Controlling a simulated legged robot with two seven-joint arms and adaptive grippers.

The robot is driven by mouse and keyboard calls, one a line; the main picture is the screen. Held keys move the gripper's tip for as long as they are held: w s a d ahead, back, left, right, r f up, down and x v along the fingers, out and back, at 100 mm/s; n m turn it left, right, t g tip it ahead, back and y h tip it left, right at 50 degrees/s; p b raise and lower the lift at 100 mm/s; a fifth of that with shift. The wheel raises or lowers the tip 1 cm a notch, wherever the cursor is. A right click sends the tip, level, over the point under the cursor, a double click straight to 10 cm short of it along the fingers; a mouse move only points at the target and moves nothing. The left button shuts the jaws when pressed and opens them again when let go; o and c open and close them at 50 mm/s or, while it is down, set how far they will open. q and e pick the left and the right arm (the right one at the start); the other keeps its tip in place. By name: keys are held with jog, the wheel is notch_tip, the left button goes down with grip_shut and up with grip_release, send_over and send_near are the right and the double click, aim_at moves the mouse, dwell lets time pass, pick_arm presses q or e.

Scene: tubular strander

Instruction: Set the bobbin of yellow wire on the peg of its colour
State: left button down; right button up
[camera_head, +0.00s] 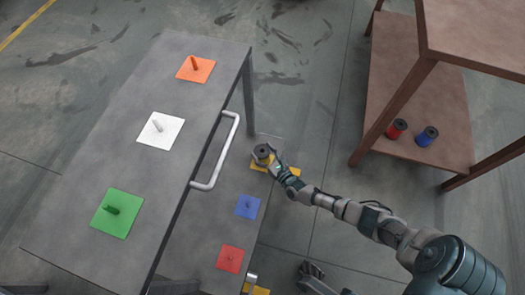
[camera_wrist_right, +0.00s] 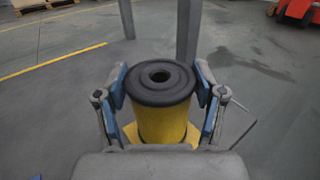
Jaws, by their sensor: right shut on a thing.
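My right gripper (camera_head: 268,160) is shut on the bobbin of yellow wire (camera_head: 263,153). In the wrist view the bobbin (camera_wrist_right: 165,115) stands upright between the two fingers (camera_wrist_right: 163,108), with a dark flange and centre hole on top. A yellow plate (camera_head: 257,168) lies directly below it at the far end of the low shelf. Its peg is hidden by the bobbin, and I cannot tell whether the bobbin touches the plate. My left gripper (camera_head: 311,270) seems to show partly at the bottom edge, its jaws unclear.
The low shelf also has a blue plate (camera_head: 248,207) and a red plate (camera_head: 230,259) with pegs. The higher grey top (camera_head: 150,90) carries orange, white and green peg plates. A handle (camera_head: 218,155) juts out beside my gripper. Red (camera_head: 396,129) and blue (camera_head: 427,136) bobbins stand on the brown rack.

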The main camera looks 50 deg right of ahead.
jog(key=shift+f, duration=0.5)
jog(key=o, duration=1.5)
jog(key=shift+o, duration=0.2)
jog(key=shift+f, duration=0.1)
jog(key=shift+s+a, duration=0.1)
jog(key=shift+s, duration=0.2)
jog(key=v, duration=1.1)
jog(key=shift+s, duration=0.25)
